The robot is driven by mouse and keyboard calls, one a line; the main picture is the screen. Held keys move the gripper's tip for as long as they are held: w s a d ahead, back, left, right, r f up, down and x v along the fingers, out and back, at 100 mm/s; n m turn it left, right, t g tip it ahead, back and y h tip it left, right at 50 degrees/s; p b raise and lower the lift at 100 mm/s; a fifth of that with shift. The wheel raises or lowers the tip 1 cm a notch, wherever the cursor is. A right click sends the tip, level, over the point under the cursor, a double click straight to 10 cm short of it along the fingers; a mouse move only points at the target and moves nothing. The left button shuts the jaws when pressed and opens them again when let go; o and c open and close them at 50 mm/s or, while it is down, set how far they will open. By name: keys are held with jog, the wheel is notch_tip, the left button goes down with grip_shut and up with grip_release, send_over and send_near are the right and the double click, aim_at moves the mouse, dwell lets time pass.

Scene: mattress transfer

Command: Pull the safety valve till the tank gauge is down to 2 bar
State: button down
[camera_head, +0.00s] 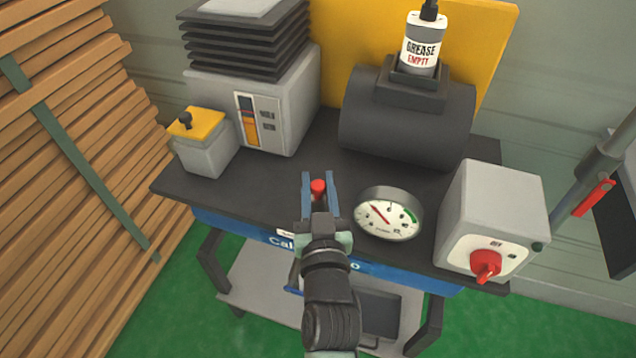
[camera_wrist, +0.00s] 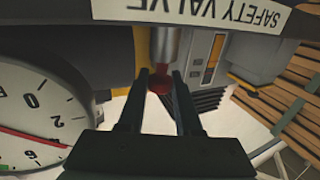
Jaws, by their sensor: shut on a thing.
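The safety valve's red knob (camera_head: 318,187) stands at the front of the dark bench top. It also shows in the wrist view (camera_wrist: 160,84), below a metal stem (camera_wrist: 164,45) and an upside-down "SAFETY VALVE" label (camera_wrist: 215,12). My gripper (camera_head: 319,190) has one finger on each side of the knob and is shut on it; its fingers (camera_wrist: 160,82) reach the knob in the wrist view. The round tank gauge (camera_head: 388,216) is right of my gripper. Its red needle points up and left; the exact reading is unclear. The gauge partly shows in the wrist view (camera_wrist: 35,110).
A dark tank (camera_head: 405,122) carries a grease bottle (camera_head: 422,55). A grey box with a red knob (camera_head: 493,205) stands at the right. A grey machine (camera_head: 215,100) and a yellow-lidded box (camera_head: 205,150) stand at the left. Stacked planks (camera_head: 70,190) are at far left.

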jog(key=shift+r+p, duration=0.5)
jog(key=shift+r, duration=0.35)
jog(key=c, duration=0.6)
grip_release()
jog(key=shift+f, duration=0.1)
jog(key=s, duration=0.8)
jog(key=s+d, duration=0.1)
jog(key=s, duration=0.4)
jog(key=shift+b, duration=0.4)
